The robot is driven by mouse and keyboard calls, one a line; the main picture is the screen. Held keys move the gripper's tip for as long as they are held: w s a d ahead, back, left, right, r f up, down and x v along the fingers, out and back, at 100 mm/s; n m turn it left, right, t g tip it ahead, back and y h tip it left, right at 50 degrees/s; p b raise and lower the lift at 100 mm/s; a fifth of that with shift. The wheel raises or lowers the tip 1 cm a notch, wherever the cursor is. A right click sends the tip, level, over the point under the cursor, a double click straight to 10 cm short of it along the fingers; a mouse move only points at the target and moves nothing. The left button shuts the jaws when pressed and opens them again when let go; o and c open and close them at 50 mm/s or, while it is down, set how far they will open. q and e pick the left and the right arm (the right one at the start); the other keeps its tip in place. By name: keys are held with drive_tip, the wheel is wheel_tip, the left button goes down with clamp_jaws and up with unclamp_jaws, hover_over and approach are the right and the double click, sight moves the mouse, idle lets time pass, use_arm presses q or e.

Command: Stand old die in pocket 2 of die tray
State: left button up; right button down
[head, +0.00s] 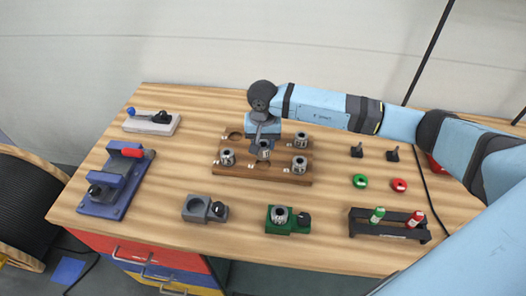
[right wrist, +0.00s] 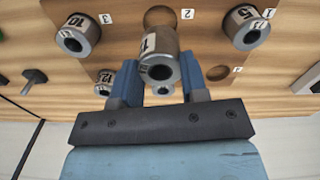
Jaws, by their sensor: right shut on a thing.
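The die tray (head: 240,176) is a wooden block in the middle of the table. My right gripper (head: 264,146) is shut on the old die (head: 264,152), a grey metal ring. The right wrist view shows that die (right wrist: 158,62) between the two blue fingers (right wrist: 160,85), with a partly readable label. Pocket 2 (right wrist: 163,14) shows as an empty round recess beside its "2" label, partly covered by the die. The die appears above the tray, near pocket 2; the exact gap cannot be told. My left gripper is not in view.
Dies stand at the tray's front left (head: 228,158), front right (head: 299,166) and back right (head: 301,140); the back-left pocket (head: 235,136) is empty. A grey holder (head: 197,208) and green holder (head: 280,222) stand in front. A blue fixture (head: 112,185) is left.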

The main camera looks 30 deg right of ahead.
wheel_tip(320, 180, down, 5)
drive_tip(key=shift+f+p, duration=0.1)
drive_tip(key=shift+p, duration=0.25)
drive_tip(key=shift+w, duration=0.1)
drive_tip(key=shift+f, duration=0.15)
drive_tip(key=c, duration=1.1)
unclamp_jaws()
drive_tip(key=shift+f+b, duration=0.1)
drive_tip(key=shift+b, duration=0.2)
drive_tip(key=o, duration=0.5)
drive_tip(key=shift+c, duration=0.2)
